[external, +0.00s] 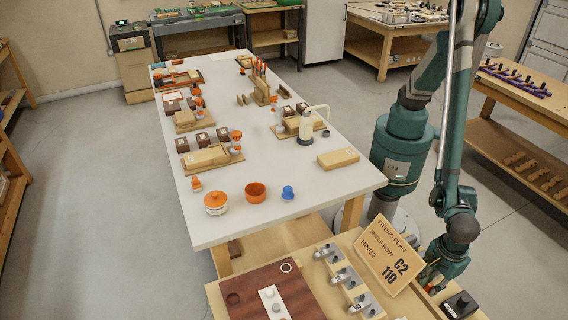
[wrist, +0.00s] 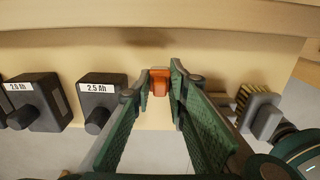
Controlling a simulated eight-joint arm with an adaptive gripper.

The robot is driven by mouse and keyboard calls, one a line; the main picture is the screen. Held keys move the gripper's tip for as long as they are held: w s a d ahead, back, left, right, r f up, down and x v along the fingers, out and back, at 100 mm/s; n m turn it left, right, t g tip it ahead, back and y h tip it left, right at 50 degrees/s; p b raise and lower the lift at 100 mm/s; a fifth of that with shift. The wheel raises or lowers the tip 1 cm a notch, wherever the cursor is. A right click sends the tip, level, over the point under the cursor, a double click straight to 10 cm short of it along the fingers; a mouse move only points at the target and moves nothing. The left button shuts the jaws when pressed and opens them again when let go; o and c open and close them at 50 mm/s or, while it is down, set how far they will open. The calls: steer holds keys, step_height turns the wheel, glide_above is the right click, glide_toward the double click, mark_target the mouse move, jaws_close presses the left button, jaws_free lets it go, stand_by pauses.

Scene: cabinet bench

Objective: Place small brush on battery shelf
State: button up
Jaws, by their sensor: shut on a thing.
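My gripper (wrist: 160,85) has its fingertips closed on a small orange piece (wrist: 160,76) in the wrist view. Whether this is part of the small brush I cannot tell. Two dark batteries, one marked 2.5 Ah (wrist: 102,95) and one marked 2.0 Ah (wrist: 40,108), sit left of the fingers on a pale wooden shelf (wrist: 208,55). At right is a grey block with yellowish, bristle-like ridges (wrist: 262,114), apart from the fingertips. In the external view my gripper (external: 432,278) is low at the right, beside a black battery (external: 460,304); its fingertips are hardly visible.
A fitting plan sign (external: 390,255) stands just left of my gripper, near grey hinges (external: 343,277) and a brown board (external: 250,300). The long white table (external: 330,190) behind holds jars, boxes and tools. A wooden edge (wrist: 120,14) runs across the top of the wrist view.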

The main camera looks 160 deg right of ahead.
mark_target(427, 291)
steer(key=shift+f, duration=1.4)
steer(key=shift+f+b, duration=0.2)
steer(key=shift+b, duration=0.25)
steer(key=o, duration=0.7)
steer(key=shift+r, duration=0.2)
steer(key=shift+r+p, duration=1.55)
steer(key=shift+r, duration=4.45)
